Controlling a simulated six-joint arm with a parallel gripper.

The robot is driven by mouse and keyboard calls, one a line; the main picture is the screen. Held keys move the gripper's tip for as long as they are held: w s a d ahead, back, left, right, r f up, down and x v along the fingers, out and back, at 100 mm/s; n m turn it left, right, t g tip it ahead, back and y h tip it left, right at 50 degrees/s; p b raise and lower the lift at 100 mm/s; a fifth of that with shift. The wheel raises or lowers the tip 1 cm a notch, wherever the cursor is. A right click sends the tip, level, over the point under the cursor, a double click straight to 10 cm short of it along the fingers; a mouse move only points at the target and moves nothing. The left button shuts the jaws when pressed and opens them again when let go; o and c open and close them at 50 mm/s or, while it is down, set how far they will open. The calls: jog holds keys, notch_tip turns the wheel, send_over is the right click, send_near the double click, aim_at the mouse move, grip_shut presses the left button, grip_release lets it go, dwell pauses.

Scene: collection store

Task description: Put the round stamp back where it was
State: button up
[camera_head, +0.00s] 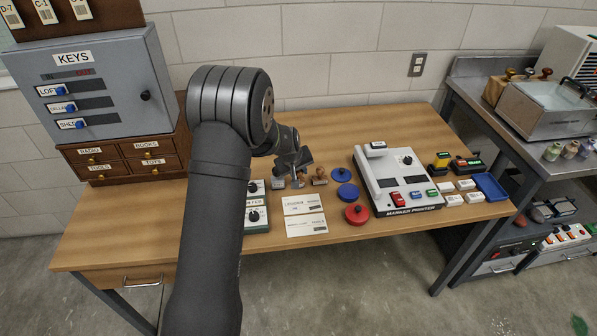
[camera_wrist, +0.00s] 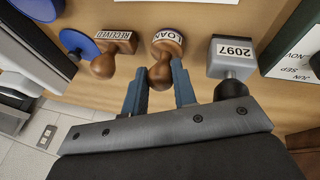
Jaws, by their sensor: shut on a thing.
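The round stamp (camera_wrist: 168,37), with a turned wooden handle and a LOAN label, is in the middle of the wrist view. My gripper (camera_wrist: 159,77) is shut on its knob, one finger on each side. In the head view my gripper (camera_head: 297,172) is low over the desk, among the stamps, and mostly hides the round stamp. A wooden RECEIVED stamp (camera_wrist: 118,43) stands on one side of it; it also shows in the head view (camera_head: 320,176). A grey 2097 stamp (camera_wrist: 232,57) with a black knob is on the other side. I cannot tell whether the round stamp touches the desk.
Two blue round pads (camera_head: 348,191) and a red one (camera_head: 357,213) lie to the right. Paper cards (camera_head: 305,225) lie in front. A marker printer (camera_head: 412,202) stands further right, a key cabinet (camera_head: 90,85) at the left. The desk (camera_head: 400,120) is clear at the back.

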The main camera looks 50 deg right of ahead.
jog(key=shift+f, duration=0.15)
jog(key=o, duration=0.8)
jog(key=v, duration=1.2)
